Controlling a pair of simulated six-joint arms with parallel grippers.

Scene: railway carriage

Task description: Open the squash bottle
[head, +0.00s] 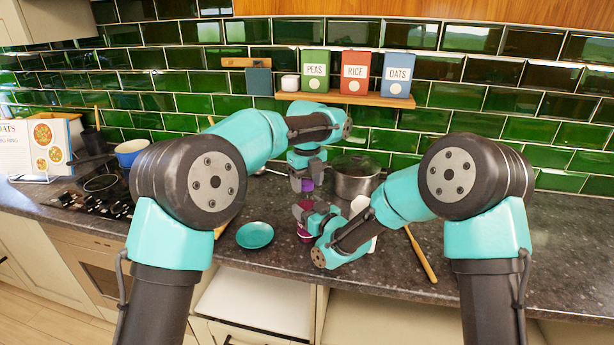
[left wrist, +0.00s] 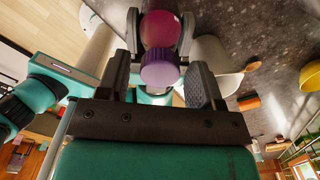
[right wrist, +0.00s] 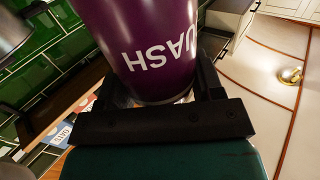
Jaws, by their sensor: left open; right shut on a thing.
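The squash bottle is dark purple with white lettering; its body (right wrist: 150,45) fills the right wrist view. In the head view its body (head: 303,236) shows below my right gripper and its purple cap (head: 307,186) above, so it looks upright. My right gripper (head: 306,212) is shut on the bottle body, a finger on each side. My left gripper (left wrist: 160,74) is open above the bottle, its fingers on either side of the purple cap (left wrist: 160,72), with gaps visible. Whether the bottle's base touches the worktop is hard to tell.
A teal plate (head: 254,235) lies left of the bottle. A metal pot (head: 354,180) stands behind right, and a wooden utensil (head: 420,255) lies at the right. A shelf (head: 345,98) with tins hangs behind. The worktop at far right is clear.

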